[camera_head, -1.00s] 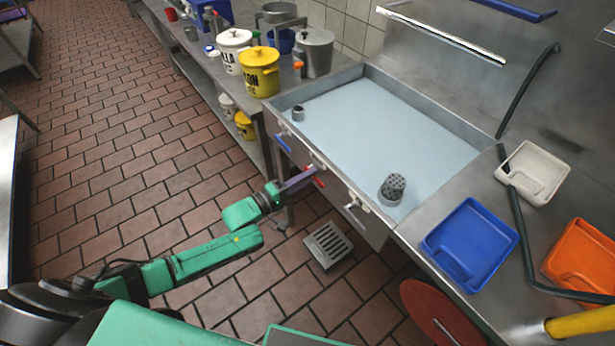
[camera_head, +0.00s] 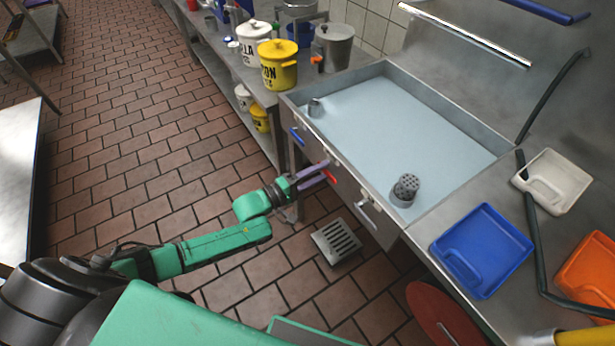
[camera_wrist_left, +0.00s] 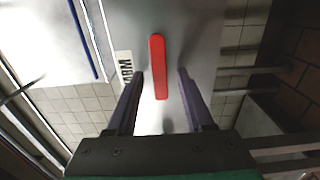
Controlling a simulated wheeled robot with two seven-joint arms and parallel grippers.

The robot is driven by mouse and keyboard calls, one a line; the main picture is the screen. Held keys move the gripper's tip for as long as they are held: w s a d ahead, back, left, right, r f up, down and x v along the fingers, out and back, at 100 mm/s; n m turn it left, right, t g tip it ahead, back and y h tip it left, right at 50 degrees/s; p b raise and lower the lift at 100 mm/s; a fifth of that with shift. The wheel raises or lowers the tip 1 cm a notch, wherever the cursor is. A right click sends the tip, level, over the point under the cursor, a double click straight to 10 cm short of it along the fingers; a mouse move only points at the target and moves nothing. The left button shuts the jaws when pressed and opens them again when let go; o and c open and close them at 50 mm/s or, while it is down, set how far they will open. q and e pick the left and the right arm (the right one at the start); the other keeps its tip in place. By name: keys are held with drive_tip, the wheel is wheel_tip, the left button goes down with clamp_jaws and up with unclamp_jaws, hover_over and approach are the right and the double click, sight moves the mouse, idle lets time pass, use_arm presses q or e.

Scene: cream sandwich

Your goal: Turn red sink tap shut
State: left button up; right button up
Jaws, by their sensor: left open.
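The red tap handle (camera_head: 330,177) is on the front panel of the steel sink (camera_head: 372,176). In the left wrist view the red handle (camera_wrist_left: 158,66) is a long bar, upright in the picture, beside a label reading "WARM". My left gripper (camera_head: 319,173) is at the sink front, close to the red handle. Its two purple fingers (camera_wrist_left: 157,90) are open, with the lower end of the red bar between them in the picture. I cannot tell whether a finger touches it. My right gripper is not in view.
A blue tap handle (camera_head: 297,137) is on the same panel, left of the red one. A floor drain (camera_head: 337,241) lies below. Blue (camera_head: 482,250), white (camera_head: 551,181) and orange (camera_head: 588,275) trays are on the right counter. Yellow (camera_head: 278,66) and white pots stand on the left counter.

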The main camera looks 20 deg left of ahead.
use_arm(q)
drive_tip(key=v, duration=1.4)
drive_tip(key=shift+s+a, duration=0.1)
drive_tip(key=shift+s, duration=0.05)
drive_tip(key=s+a+f+m+g+y, duration=0.25)
drive_tip(key=a+f+y, duration=0.25)
drive_tip(key=f, duration=0.7)
drive_tip(key=s+a+f+m+g+y, duration=0.1)
drive_tip(key=s+a+f+m+y, duration=0.3)
drive_tip(key=f, duration=0.7)
drive_tip(key=s+d+f+m+g+y, duration=0.1)
drive_tip(key=s+d+f+m+g, duration=0.1)
drive_tip(key=s+f, duration=0.5)
drive_tip(key=s+d+f+m+g+y, duration=0.1)
drive_tip(key=s+f+m+g, duration=0.3)
drive_tip(key=s, duration=1.3)
wheel_tip(320, 180, down, 5)
drive_tip(key=d+g, duration=0.1)
drive_tip(key=g, duration=0.2)
drive_tip(key=shift+d+r+y, duration=0.2)
drive_tip(key=shift+y, duration=0.1)
